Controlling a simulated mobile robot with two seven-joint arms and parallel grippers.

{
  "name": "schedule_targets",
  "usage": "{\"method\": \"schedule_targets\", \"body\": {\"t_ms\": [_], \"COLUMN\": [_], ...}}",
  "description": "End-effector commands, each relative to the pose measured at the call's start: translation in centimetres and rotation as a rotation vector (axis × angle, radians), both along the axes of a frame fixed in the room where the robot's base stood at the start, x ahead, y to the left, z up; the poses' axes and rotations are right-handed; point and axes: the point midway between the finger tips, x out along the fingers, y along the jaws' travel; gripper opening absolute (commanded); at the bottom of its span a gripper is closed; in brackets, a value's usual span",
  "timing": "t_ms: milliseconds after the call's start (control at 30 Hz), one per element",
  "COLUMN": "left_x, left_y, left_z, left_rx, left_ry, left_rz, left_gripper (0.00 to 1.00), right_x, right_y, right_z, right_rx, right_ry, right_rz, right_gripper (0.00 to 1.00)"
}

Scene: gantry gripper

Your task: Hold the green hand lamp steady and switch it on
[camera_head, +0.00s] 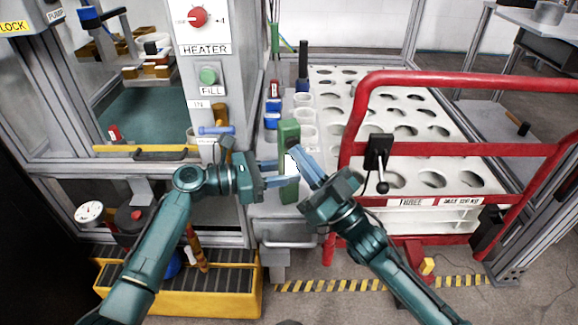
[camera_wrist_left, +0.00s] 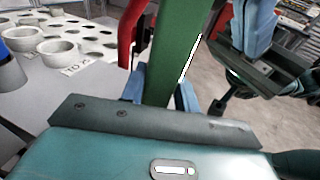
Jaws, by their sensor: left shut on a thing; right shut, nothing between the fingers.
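The green hand lamp (camera_head: 289,133) stands upright near the middle of the head view. My left gripper (camera_head: 278,173) is shut on its lower part. In the left wrist view the lamp (camera_wrist_left: 174,50) rises between the two blue fingers. A bright white strip shows along its side facing my right gripper; I cannot tell for sure whether it is lit. My right gripper (camera_head: 301,158) is shut and empty, with its blue fingertips close beside that side of the lamp. I cannot tell whether they touch it. The switch is not clearly visible.
A white rack with round holes (camera_head: 372,122) stands behind, with a red rail frame (camera_head: 455,149) at the right. White cups (camera_head: 305,116) and blue items (camera_head: 272,113) stand behind the lamp. A heater panel (camera_head: 207,50) is at the left, above a yellow step (camera_head: 225,303).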

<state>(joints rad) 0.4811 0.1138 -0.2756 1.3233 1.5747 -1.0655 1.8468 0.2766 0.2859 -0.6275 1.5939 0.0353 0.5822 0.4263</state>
Motion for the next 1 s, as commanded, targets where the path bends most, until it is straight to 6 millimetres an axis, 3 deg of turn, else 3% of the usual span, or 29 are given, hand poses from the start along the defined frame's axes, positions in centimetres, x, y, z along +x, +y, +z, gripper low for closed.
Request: {"method": "schedule_targets", "body": {"t_ms": [600,1000], "left_x": [0.0,0.0], "left_y": [0.0,0.0], "left_z": [-0.1,-0.1], "left_rx": [0.0,0.0], "left_ry": [0.002,0.002], "left_rz": [-0.001,-0.001], "left_gripper": [0.14,0.14], "right_x": [-5.3,-5.7], "right_y": [-1.7,-1.8], "right_z": [-0.1,0.0], "right_rx": [0.0,0.0], "right_ry": [0.002,0.0], "right_rz": [0.0,0.0], "right_gripper": [0.0,0.0]}}
